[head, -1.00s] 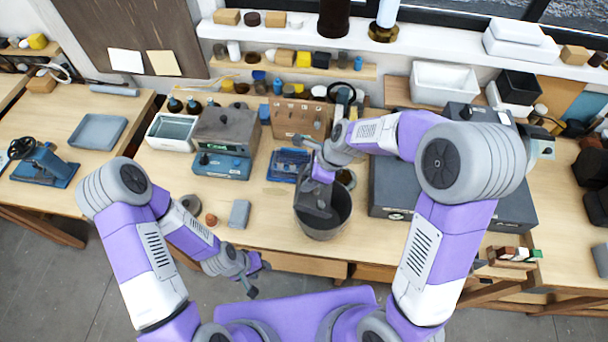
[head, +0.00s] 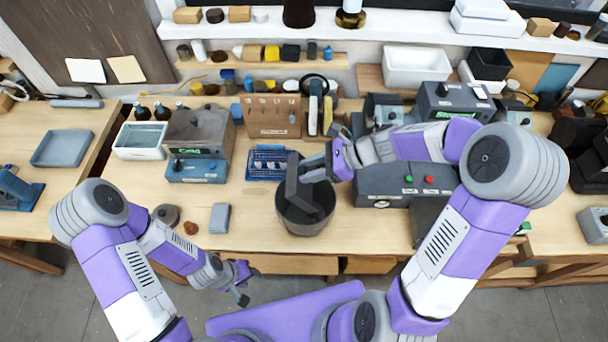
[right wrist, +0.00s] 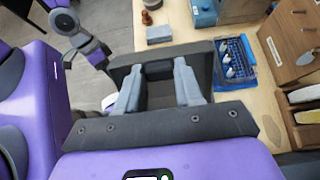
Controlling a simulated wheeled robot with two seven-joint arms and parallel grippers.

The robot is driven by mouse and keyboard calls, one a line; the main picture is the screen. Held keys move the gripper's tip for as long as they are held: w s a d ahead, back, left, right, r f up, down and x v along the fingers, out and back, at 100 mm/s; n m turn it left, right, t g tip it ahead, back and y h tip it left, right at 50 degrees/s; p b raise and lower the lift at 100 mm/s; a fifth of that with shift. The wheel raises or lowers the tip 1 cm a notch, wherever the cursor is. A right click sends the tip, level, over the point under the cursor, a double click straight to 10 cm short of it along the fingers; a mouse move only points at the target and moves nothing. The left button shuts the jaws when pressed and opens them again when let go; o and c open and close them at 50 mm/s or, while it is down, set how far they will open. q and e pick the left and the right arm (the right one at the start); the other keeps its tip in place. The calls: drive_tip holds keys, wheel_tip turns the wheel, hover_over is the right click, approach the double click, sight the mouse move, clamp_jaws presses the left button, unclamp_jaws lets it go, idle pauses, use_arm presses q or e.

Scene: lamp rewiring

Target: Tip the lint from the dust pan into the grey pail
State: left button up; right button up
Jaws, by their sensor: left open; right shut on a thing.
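The grey pail (head: 303,224) stands near the bench's front edge in the head view, its mouth facing up. The dark dust pan (head: 294,188) is over and partly within the pail's mouth, steeply tilted. My right gripper (head: 322,163) is shut on the dust pan from the right, above the pail's rim. In the right wrist view the dust pan (right wrist: 160,72) lies between and beyond the two fingers. I cannot make out any lint in either view. My left gripper (head: 245,284) is open and empty, low in front of the bench.
A blue tray with small pale pieces (head: 266,163) lies behind the pail. A dark grey machine (head: 405,185) stands close on the right. A grey block (head: 220,217) and a small brown piece (head: 190,228) lie to the left. Bare bench top lies left of the pail.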

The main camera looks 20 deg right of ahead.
drive_tip(key=d+y+b, duration=0.1)
drive_tip(key=b, duration=0.1)
drive_tip(key=s+d+t+y+b, duration=0.1)
drive_tip(key=d+y+b, duration=0.3)
drive_tip(key=shift+s+f+t, duration=0.25)
drive_tip(key=shift+f+t, duration=0.05)
drive_tip(key=shift+f, duration=0.05)
drive_tip(key=shift+p, duration=0.7)
idle(0.3)
drive_tip(key=shift+f, duration=0.1)
idle(0.4)
